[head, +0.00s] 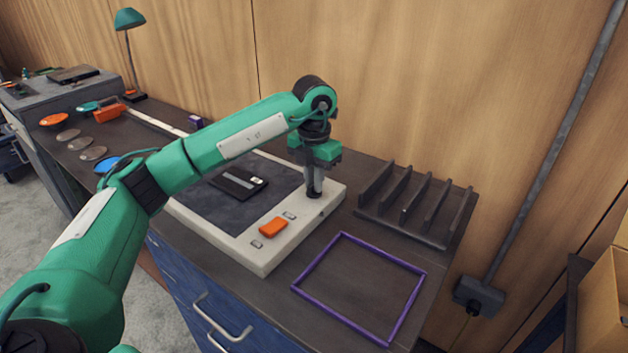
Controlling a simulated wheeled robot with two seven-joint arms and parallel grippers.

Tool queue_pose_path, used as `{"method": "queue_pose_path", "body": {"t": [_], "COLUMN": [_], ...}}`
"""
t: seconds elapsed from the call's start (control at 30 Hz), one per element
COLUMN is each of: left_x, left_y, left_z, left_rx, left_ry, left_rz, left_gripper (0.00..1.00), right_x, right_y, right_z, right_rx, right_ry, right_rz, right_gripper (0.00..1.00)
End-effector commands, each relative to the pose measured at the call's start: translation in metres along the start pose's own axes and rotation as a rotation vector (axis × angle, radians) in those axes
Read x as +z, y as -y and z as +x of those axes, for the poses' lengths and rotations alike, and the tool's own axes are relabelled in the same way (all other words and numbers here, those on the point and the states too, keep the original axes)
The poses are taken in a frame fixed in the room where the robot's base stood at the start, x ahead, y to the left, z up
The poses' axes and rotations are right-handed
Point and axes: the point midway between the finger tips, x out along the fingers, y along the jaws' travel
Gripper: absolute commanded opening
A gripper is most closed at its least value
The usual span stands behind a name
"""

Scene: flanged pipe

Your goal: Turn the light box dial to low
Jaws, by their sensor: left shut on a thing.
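The light box (262,258) is a pale slab with a dark panel (200,207), lying on the dark bench top. An orange switch (273,227) and small grey buttons sit on its near right strip. My left gripper (314,190) points down at the far right corner of the box and is shut on a dark upright thing there, which seems to be the dial. My fingers hide most of the dial, so its setting cannot be read. My right gripper is not in view.
A black card-like object (238,182) lies on the panel. A dark slotted rack (417,207) stands close right of the box. A purple frame (358,289) lies in front of the rack. Discs and a green lamp (129,19) are at the back left.

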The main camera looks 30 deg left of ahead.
Motion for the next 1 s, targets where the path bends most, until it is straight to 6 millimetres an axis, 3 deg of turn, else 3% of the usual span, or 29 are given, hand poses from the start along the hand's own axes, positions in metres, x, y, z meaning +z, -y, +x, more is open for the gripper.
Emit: {"method": "queue_pose_path", "body": {"t": [0.6, 0.63, 0.7, 1.0], "left_x": [0.0012, 0.0011, 0.001, 0.0005], "left_y": [-0.001, -0.001, -0.0008, -0.0003], "left_z": [-0.0031, -0.0031, -0.0026, -0.0017], "left_rx": [0.0, 0.0, 0.0, 0.0], "left_ry": [0.007, 0.007, 0.006, 0.003], "left_rz": [-0.042, -0.042, -0.041, -0.039], "left_gripper": [0.0, 0.19, 0.32, 0.35], "right_x": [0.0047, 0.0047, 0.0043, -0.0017], "right_y": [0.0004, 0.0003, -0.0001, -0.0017], "right_z": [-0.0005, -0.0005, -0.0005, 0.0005], "right_rx": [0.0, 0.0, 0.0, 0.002], "right_ry": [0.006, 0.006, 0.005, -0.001], "right_rz": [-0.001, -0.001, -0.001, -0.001], "right_gripper": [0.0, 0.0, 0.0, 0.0]}}
